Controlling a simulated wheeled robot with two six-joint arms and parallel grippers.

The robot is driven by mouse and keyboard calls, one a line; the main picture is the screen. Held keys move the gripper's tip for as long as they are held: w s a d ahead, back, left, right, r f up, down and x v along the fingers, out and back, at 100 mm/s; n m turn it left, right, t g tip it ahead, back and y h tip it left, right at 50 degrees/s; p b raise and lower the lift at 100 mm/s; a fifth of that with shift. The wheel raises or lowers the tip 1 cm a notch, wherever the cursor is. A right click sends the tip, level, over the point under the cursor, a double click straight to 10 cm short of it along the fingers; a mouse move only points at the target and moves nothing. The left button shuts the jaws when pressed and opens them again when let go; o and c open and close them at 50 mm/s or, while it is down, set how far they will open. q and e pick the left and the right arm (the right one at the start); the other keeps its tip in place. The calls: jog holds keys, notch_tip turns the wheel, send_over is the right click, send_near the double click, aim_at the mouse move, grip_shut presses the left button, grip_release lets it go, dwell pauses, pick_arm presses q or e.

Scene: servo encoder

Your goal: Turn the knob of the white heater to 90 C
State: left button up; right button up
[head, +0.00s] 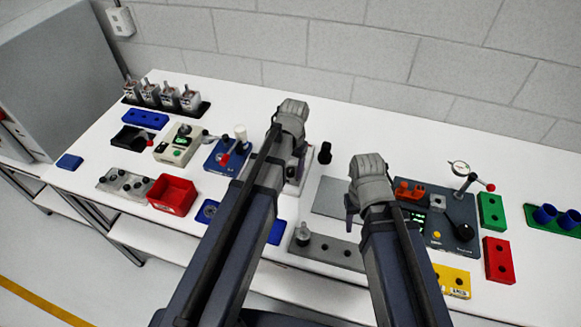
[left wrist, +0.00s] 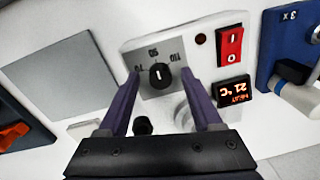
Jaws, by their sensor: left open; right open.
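The white heater (head: 293,182) stands mid-table in the head view, mostly hidden behind my left arm. In the left wrist view the heater (left wrist: 203,58) shows its black knob (left wrist: 159,76) with a white pointer mark, dial numbers around it, a red rocker switch (left wrist: 229,46) and a lit display (left wrist: 234,93) reading about 21 C. My left gripper (left wrist: 160,80) is open, its two purple fingers on either side of the knob; contact cannot be told. My right gripper (head: 352,206) is open and apart from the heater, over the grey plate area, mostly hidden by its arm.
A blue device (head: 229,153) with a red-tipped lever stands left of the heater. A small black cylinder (head: 325,153) stands at its right. A grey plate (head: 335,198) and a dark blue device (head: 450,220) lie further right.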

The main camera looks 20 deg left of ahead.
aim_at(292, 171)
pick_arm(q)
jog(key=shift+s+d+r+p, duration=0.1)
jog(key=shift+r+p, duration=1.8)
jog(key=shift+r, duration=0.05)
jog(key=shift+d+r+p, duration=0.1)
jog(key=shift+r+p, duration=1.75)
jog(key=shift+r, duration=0.1)
jog(key=shift+f, duration=0.1)
jog(key=s+d+f+b, duration=0.2)
jog(key=s+d, duration=0.3)
jog(key=s, duration=0.2)
jog(key=s+d+f+m+b, duration=0.1)
jog(key=s+d+f+b, duration=0.2)
jog(key=s+d, duration=0.2)
jog(key=shift+s+f+y+b, duration=0.15)
jog(key=shift+s+y+b, duration=0.15)
jog(key=shift+s, duration=0.7)
